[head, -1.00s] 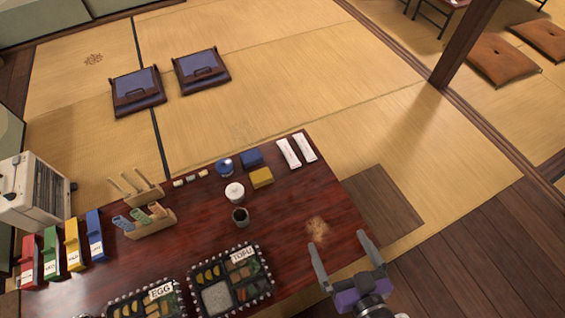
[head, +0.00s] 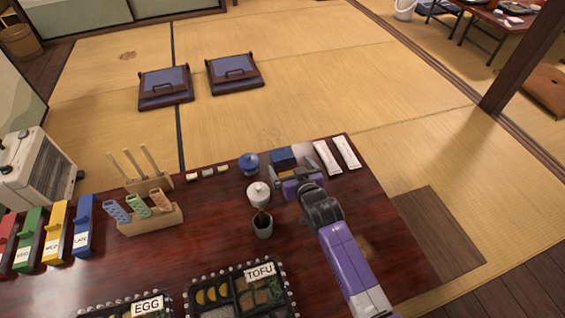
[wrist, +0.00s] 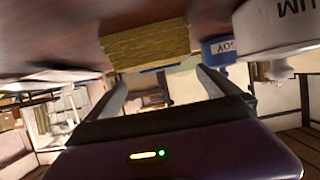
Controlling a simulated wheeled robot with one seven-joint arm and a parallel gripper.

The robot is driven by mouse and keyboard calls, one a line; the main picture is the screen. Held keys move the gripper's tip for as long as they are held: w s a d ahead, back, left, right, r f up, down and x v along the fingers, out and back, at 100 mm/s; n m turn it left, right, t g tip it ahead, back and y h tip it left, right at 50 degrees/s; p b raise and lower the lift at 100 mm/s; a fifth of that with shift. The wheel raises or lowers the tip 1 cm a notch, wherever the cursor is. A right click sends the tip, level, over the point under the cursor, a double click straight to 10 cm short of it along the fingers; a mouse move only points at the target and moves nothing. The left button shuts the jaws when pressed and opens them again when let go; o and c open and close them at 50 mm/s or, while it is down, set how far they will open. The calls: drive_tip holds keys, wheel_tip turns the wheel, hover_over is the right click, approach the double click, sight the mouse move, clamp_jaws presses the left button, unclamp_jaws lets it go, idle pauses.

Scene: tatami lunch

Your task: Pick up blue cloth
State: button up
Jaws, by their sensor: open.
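The blue cloth (head: 283,156) lies folded near the far edge of the dark red table, between the blue pot and two white packets. My gripper (head: 297,174) is over the table on the near side of the blue cloth, open and with nothing between its fingers. In the wrist view, which appears upside down, the open fingers (wrist: 162,82) point toward a folded yellow cloth (wrist: 148,45). My gripper hides most of the yellow cloth in the head view. I cannot make out the blue cloth in the wrist view.
A white pot (head: 258,195) and a dark cup (head: 262,226) stand left of my gripper. White packets (head: 336,157) lie to the right.

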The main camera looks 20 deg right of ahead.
sight(284, 157)
drive_tip(key=b+x, duration=0.1)
drive_tip(key=x, duration=0.1)
drive_tip(key=b+x, duration=0.3)
drive_tip(key=x, duration=0.1)
drive_tip(key=shift+w+f, duration=0.15)
drive_tip(key=shift+f, duration=0.25)
drive_tip(key=shift+w+b, duration=0.4)
drive_tip(key=shift+w, duration=0.05)
drive_tip(key=c, duration=1.4)
drive_tip(key=shift+o, duration=0.2)
drive_tip(key=shift+r, duration=0.15)
